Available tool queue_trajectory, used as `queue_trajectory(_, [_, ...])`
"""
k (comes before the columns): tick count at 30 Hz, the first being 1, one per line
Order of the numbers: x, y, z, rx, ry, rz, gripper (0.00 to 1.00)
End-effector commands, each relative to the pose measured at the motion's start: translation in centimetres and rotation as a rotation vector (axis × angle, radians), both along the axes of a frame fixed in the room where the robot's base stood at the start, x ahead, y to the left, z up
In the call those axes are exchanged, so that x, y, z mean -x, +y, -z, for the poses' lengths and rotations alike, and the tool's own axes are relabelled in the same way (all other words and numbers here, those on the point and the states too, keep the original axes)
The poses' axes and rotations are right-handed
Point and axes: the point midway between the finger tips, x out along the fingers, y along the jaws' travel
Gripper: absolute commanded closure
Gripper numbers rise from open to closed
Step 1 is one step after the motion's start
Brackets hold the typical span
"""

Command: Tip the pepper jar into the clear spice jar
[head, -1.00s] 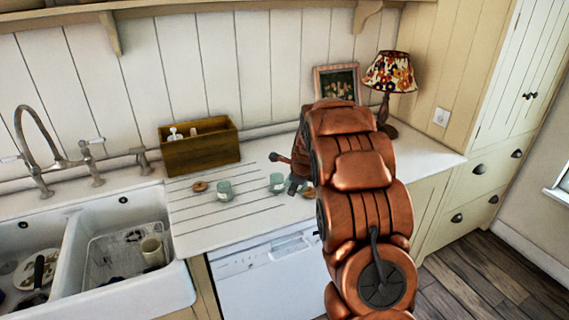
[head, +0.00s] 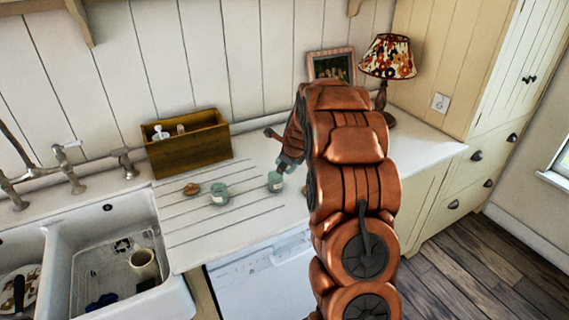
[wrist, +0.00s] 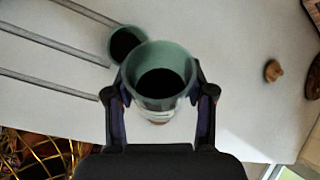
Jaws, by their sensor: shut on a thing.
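The pepper jar, a small greenish see-through jar (head: 275,182), is between the fingers of my gripper (head: 288,168). In the wrist view my gripper (wrist: 160,100) is shut on this jar (wrist: 158,60), whose open mouth faces the camera and shows dark contents. I cannot tell how far the held jar is off the counter.
A brown stopper (head: 191,188) lies left of the spice jar. A wooden box (head: 188,145) stands behind, and a lamp (head: 388,58) and framed picture (head: 331,65) stand at the back right. The sink (head: 105,255) is at the left. The front of the grooved counter is clear.

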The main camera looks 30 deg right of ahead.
Motion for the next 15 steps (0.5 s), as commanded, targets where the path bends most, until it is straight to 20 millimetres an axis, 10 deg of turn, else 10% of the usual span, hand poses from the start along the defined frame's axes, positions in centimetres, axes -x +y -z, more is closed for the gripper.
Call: queue_trajectory(15, [-0.33,0.54,0.11,-0.103,-0.109,-0.003,0.84])
